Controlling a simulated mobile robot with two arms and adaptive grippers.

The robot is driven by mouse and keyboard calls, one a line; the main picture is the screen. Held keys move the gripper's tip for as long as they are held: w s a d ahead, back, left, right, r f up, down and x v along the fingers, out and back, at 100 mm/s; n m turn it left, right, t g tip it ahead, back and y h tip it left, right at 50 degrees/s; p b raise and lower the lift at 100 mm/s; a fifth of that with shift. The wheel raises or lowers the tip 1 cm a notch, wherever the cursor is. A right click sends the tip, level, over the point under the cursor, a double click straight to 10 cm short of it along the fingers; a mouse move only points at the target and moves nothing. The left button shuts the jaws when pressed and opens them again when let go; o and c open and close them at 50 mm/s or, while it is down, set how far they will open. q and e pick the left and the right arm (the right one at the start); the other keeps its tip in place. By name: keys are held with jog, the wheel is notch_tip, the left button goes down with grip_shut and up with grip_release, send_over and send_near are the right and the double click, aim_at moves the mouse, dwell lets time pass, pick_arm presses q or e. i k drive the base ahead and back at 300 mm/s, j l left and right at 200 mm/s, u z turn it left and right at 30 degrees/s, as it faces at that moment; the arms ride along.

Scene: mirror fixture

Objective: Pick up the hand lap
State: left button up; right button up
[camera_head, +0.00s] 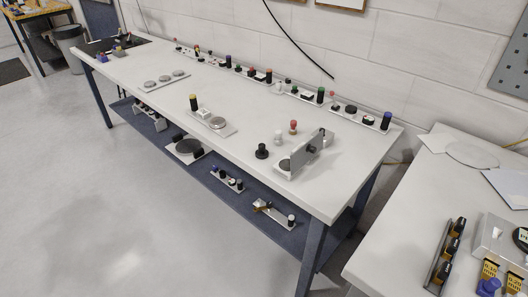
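A small black round piece with a knob (261,151) stands upright on the white bench (145,88), left of a metal angle fixture (304,154). It may be the hand lap, but I cannot tell for sure. The fixture has an upright plate and a base with a dark disc. A white knobbed piece (278,137) and a red-topped piece (293,127) stand behind the black piece. Neither of my grippers is in view.
A row of small coloured pieces on trays (250,73) lines the bench's wall side. A lower shelf (207,170) holds more parts. A second table (412,215) is at right. The floor at left is clear.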

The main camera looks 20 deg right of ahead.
aim_at(262, 153)
jog(key=z, duration=0.9)
jog(key=j+z, duration=0.3)
jog(key=j, duration=0.35)
jog(key=i+j+z, duration=0.1)
jog(key=j+z, duration=0.2)
jog(key=j, duration=0.35)
